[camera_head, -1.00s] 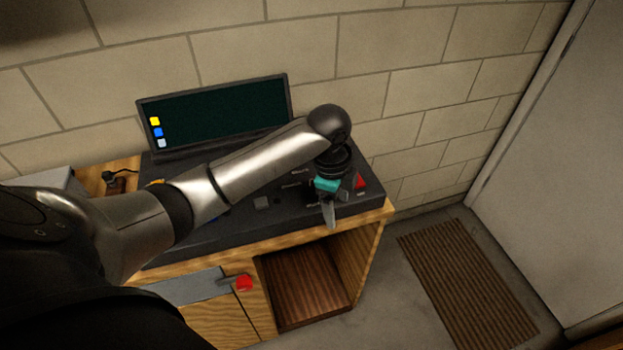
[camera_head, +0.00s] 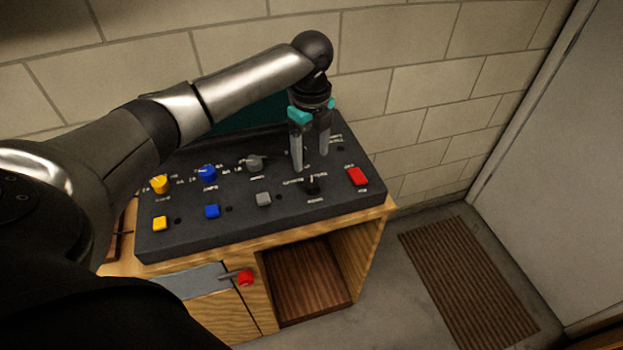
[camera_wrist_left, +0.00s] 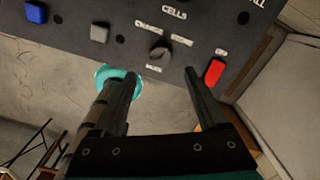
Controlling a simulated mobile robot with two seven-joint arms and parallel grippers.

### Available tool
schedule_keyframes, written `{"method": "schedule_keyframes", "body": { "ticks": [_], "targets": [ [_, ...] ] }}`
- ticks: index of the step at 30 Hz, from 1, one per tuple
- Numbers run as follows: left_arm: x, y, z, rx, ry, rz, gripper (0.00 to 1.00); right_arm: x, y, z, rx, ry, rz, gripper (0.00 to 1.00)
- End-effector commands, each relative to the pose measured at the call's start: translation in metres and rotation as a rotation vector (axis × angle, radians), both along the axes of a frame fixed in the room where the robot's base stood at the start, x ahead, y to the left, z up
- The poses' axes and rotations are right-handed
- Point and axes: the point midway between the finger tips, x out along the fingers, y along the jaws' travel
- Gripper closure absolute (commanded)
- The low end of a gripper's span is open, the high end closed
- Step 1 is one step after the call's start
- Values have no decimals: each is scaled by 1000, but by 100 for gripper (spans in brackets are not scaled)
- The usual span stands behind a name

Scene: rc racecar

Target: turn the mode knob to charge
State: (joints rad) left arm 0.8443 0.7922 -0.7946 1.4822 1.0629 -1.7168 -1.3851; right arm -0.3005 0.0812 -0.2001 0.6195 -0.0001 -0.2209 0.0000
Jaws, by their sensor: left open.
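The mode knob (camera_head: 313,186) is a small dark knob on the sloping black panel, left of the red button (camera_head: 357,176). In the left wrist view the knob (camera_wrist_left: 159,53) has a label reading CHARGE at its upper left, another label at its upper right and MODE below it. I cannot tell for sure which way its pointer faces. My left gripper (camera_head: 310,160) is open and empty, its fingers pointing down just behind and above the knob. In the wrist view the fingertips (camera_wrist_left: 160,74) lie to either side of the knob, not touching it. My right gripper is not in view.
Yellow, blue and grey knobs sit along the panel, with yellow (camera_head: 160,223), blue (camera_head: 212,211) and grey (camera_head: 263,199) buttons in front. A dark screen (camera_head: 250,115) stands behind, partly hidden by my arm. A red-knobbed handle (camera_head: 245,277) is below. A brown mat (camera_head: 467,280) lies on the floor.

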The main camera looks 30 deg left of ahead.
Motion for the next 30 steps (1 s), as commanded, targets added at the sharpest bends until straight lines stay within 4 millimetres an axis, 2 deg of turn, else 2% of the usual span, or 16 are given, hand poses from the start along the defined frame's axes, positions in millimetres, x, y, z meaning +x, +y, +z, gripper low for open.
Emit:
{"method": "schedule_keyframes", "body": {
  "ticks": [1, 6, 12, 18, 25, 30],
  "targets": [
    [-2, 0, -14, 0, 5, 0, 24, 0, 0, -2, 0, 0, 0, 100],
    [-1, -1, -49, -1, 2, 1, 24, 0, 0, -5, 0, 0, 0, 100],
    [0, -1, -77, -1, 0, 1, 24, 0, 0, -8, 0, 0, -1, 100],
    [0, -1, -87, 0, -1, 0, 24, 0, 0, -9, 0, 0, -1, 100],
    [0, 0, -87, 0, -1, 0, 24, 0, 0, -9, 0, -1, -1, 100],
    [0, 0, -87, 0, -1, 0, 42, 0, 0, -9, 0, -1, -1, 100]
  ]
}}
